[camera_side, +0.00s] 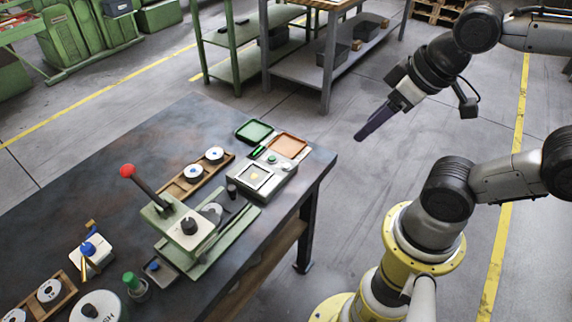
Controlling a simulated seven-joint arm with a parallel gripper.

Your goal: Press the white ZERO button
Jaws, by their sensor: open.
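A small grey-and-white weighing device (278,182) sits near the far right corner of the dark table. The white ZERO button is too small to tell apart for certain. My gripper (362,134) is up in the air to the right of the device, past the table's edge, with its dark fingers pointing down-left. It is open and empty, touching nothing.
A green tray (254,131) and an orange tray (288,145) lie behind the device. A green press with a red-knobbed lever (128,171) stands to its left, beside a wooden rack (181,189) of white discs. The air between my gripper and the device looks clear.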

